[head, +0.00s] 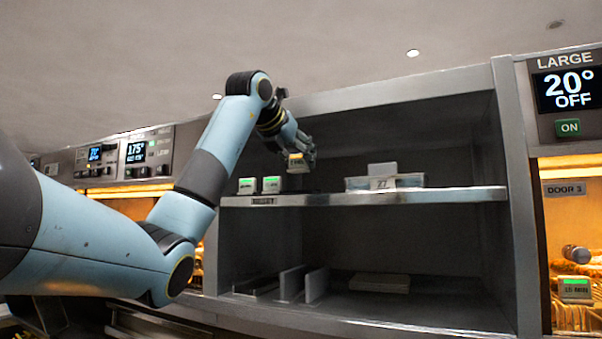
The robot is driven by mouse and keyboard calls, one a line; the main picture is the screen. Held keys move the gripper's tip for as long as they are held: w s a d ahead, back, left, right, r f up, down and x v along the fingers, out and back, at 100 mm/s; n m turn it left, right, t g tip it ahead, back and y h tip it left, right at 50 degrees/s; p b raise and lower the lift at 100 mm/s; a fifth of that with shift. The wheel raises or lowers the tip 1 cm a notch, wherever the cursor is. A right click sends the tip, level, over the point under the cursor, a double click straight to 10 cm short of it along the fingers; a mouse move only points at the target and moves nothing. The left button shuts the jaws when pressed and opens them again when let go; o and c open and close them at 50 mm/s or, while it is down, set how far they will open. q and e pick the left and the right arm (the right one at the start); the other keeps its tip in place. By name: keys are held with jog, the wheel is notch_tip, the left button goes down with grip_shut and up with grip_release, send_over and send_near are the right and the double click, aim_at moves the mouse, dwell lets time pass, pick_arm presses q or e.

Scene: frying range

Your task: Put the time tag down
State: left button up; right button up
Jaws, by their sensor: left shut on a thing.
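My left arm reaches up from the left into an open metal shelf unit. The fingers hide part of the held tag. My right gripper is not in view.
A pale holder (408,181) with a small label sits on the upper shelf, right of the gripper. Upright dividers (291,284) and a flat stack (380,283) lie on the lower shelf. Another green-topped tag (575,290) is at the right, by the lit door.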

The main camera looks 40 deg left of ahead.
aim_at(296, 170)
pick_arm(q)
jog(key=shift+w+a+f, duration=0.1)
jog(key=shift+w+f, duration=0.35)
jog(key=shift+w, duration=0.1)
notch_tip(296, 170, down, 4)
jog(key=shift+a+r+p, duration=0.1)
jog(key=shift+p, duration=0.25)
jog(key=o, duration=0.7)
jog(key=shift+s+r, duration=0.15)
jog(key=shift+s, duration=0.1)
jog(key=b+v, duration=0.3)
jog(key=v, duration=0.8)
jog(key=shift+s, duration=0.35)
